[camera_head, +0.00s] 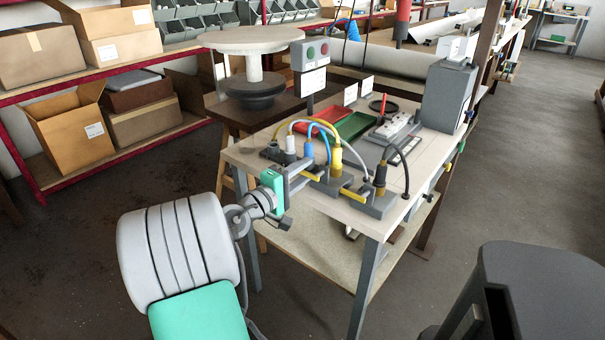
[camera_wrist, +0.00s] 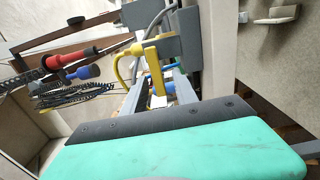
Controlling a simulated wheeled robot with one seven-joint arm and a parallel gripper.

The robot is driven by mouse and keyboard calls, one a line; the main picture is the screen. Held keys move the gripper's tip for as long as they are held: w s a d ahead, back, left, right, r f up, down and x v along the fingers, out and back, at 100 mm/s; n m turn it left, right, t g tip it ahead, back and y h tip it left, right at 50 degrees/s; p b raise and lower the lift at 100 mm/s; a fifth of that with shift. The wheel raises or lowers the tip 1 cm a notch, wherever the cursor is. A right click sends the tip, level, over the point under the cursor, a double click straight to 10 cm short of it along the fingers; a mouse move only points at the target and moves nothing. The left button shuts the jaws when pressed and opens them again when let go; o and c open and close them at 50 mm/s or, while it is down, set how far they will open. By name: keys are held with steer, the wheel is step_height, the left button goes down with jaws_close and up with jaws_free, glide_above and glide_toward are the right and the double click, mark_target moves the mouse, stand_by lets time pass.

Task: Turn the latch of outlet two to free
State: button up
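A row of grey outlet blocks (camera_head: 372,207) stands along the table's near edge, with white, yellow and black plugs in them. A yellow latch bar (camera_head: 311,175) shows at my fingertips, and another yellow latch bar (camera_head: 354,195) lies farther right. I cannot read any outlet number. My gripper (camera_head: 301,174) reaches in from the left at the near edge. In the wrist view, my gripper (camera_wrist: 158,92) has its two grey fingers apart, with a yellow latch bar (camera_wrist: 155,70) seen between or just beyond them. I cannot tell whether they touch it.
Blue, white, yellow and grey cables arch over the outlets. A red tray (camera_head: 312,124) and a green tray (camera_head: 357,126) lie behind them. A dark stool (camera_head: 535,270) stands at the lower right.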

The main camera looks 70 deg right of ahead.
jaws_close()
steer(key=shift+a, duration=0.1)
stand_by(0.4)
